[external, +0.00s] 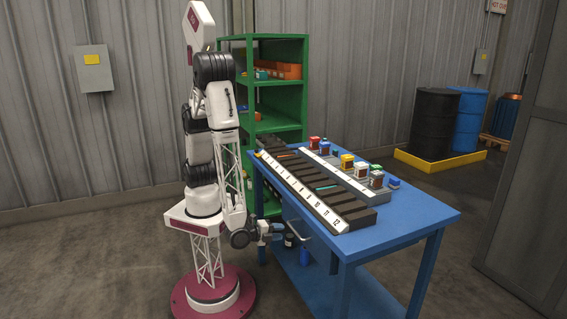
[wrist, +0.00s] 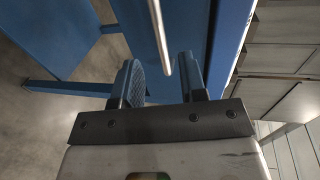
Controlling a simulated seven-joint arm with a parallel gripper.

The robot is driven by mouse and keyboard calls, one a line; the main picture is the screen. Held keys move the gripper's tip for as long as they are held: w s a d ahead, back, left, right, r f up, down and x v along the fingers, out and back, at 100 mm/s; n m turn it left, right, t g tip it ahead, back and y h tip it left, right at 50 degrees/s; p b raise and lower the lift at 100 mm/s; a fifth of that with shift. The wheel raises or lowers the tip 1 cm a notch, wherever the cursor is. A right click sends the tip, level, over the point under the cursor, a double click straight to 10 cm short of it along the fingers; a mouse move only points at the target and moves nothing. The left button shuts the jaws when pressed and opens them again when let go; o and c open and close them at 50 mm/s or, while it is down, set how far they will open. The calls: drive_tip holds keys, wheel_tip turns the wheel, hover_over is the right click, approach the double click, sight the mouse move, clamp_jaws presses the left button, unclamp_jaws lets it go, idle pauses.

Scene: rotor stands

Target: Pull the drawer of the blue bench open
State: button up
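The blue bench (external: 405,228) stands right of my arm in the external view. Its side facing me carries a metal drawer handle (external: 298,223). In the wrist view the handle (wrist: 158,30) is a pale bar running down from the top edge, with its end between my fingertips. My gripper (wrist: 161,82) is open, one finger on each side of the bar, with a gap visible on both sides. In the external view my gripper (external: 270,230) is low at the bench's near side. The drawer front is partly hidden, and no opening shows.
A dark numbered rack (external: 320,192) and a grey rack with several coloured blocks (external: 347,160) lie on the bench top. A green shelf (external: 274,84) stands behind. The bench's lower shelf and legs are below my gripper.

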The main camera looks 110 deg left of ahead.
sight(294, 229)
drive_tip(key=shift+x, duration=3.9)
clamp_jaws()
